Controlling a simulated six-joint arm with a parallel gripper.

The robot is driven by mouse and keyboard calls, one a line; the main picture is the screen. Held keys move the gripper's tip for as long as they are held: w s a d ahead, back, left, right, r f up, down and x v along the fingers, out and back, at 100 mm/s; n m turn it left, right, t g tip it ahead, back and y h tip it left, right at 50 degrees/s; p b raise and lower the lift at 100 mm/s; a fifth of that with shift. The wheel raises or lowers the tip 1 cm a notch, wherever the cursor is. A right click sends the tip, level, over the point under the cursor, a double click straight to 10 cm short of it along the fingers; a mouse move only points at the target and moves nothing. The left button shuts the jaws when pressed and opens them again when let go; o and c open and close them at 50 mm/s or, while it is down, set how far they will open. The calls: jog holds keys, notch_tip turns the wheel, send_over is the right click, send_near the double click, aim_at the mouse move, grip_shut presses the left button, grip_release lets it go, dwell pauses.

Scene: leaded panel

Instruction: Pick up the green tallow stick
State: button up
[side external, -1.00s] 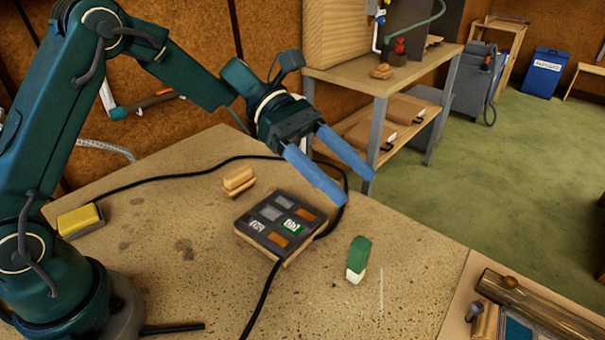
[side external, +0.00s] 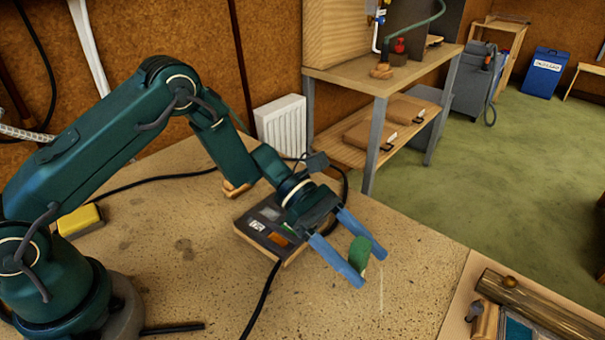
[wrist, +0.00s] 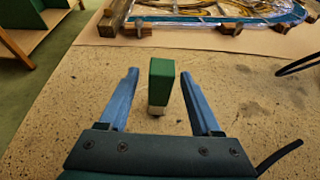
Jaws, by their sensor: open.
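The green tallow stick (side external: 360,254) is a short upright block, green on top with a pale lower part. It stands on the speckled worktop. In the side view my gripper (side external: 366,266) is low over the worktop, and one blue finger covers the stick's lower part. In the wrist view the stick (wrist: 160,83) shows between the two blue fingers of my gripper (wrist: 160,75), with a gap on each side. The gripper is open and holds nothing.
A dark panel with coloured panes (side external: 248,228) lies under my wrist. A black cable (side external: 262,300) crosses the worktop. A yellow block (side external: 80,220) lies at left. A wooden log (side external: 540,307) lies at lower right; a leaded panel (wrist: 215,10) shows beyond the stick.

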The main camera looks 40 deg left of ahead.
aim_at(359, 240)
jog(key=shift+d, duration=0.15)
grip_shut()
jog(key=shift+r, duration=0.55)
jog(key=r, duration=0.1)
jog(key=a+r, duration=0.1)
jog(key=r, duration=0.1)
jog(key=shift+w+r, duration=0.1)
jog(key=shift+r, duration=0.15)
jog(key=r+v, duration=0.1)
jog(key=v, duration=1.1)
jog(key=shift+w+d+r, duration=0.2)
jog(key=shift+r, duration=0.2)
